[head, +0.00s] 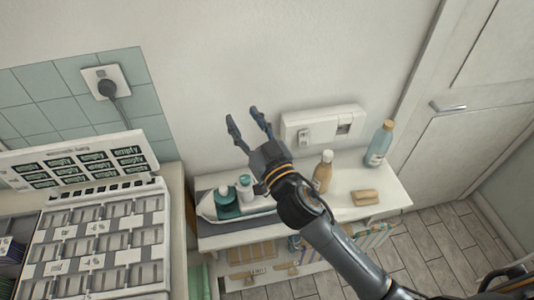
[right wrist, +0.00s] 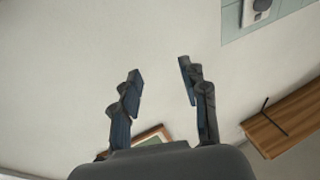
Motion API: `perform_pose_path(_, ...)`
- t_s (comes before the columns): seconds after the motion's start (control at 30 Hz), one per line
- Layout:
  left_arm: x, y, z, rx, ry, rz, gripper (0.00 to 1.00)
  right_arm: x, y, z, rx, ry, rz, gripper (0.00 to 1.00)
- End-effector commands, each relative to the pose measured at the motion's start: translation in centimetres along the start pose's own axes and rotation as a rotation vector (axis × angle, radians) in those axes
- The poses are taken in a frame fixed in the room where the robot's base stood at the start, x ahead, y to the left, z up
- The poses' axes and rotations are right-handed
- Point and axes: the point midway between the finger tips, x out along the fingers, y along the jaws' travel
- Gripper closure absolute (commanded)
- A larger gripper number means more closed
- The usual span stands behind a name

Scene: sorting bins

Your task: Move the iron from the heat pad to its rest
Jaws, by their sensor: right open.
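A white and teal boat-shaped thing (head: 226,202), which looks like the iron, lies on a dark grey pad (head: 203,196) at the left of the white shelf. My right arm covers part of its right end. My right gripper (head: 248,118) is open and empty, raised above the shelf in front of the wall. In the right wrist view its two fingers (right wrist: 160,85) stand apart with only bare wall between them. I cannot tell for sure which thing is the iron's rest. My left gripper is not in view.
A tan bottle (head: 323,172), a blue bottle (head: 380,145) and a tan block (head: 365,197) stand on the shelf's right half. A sorting rack (head: 100,240) is at left, a plugged socket (head: 106,85) above it.

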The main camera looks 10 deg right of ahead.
Motion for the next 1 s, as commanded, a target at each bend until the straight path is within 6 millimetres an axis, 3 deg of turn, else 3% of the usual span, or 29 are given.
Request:
perform_pose_path(0.03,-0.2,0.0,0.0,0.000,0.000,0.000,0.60,1.2,-2.4,-2.4,-0.015,0.091,-0.098,0.56)
perform_pose_path(0.1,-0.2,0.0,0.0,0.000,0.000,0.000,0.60,2.0,-6.3,-4.8,-0.036,0.193,-0.261,0.56)
perform_pose_path(0.23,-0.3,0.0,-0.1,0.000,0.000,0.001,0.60,1.7,-13.4,-6.3,-0.099,0.285,-0.596,0.56)
perform_pose_path(0.33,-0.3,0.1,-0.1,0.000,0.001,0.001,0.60,0.4,-17.8,-4.9,-0.174,0.260,-0.858,0.56)
perform_pose_path(0.4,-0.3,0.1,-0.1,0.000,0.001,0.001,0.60,-0.6,-19.8,-2.8,-0.241,0.192,-1.032,0.56)
perform_pose_path(0.5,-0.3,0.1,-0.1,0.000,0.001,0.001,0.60,-2.1,-20.8,1.6,-0.354,0.021,-1.245,0.56)
perform_pose_path(0.57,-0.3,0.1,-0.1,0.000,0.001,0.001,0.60,-2.8,-20.2,4.5,-0.431,-0.120,-1.345,0.56)
perform_pose_path(0.67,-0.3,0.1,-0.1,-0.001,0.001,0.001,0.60,-3.5,-16.9,9.2,-0.567,-0.409,-1.444,0.56)
perform_pose_path(0.8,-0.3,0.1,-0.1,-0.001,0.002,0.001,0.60,-3.5,-8.8,13.8,-0.747,-0.868,-1.417,0.56)
perform_pose_path(0.9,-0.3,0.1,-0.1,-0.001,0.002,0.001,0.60,-3.1,-3.1,14.7,-0.832,-1.131,-1.316,0.56)
perform_pose_path(1.0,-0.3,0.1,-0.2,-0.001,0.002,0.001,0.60,-3.0,1.3,14.7,-0.883,-1.320,-1.207,0.56)
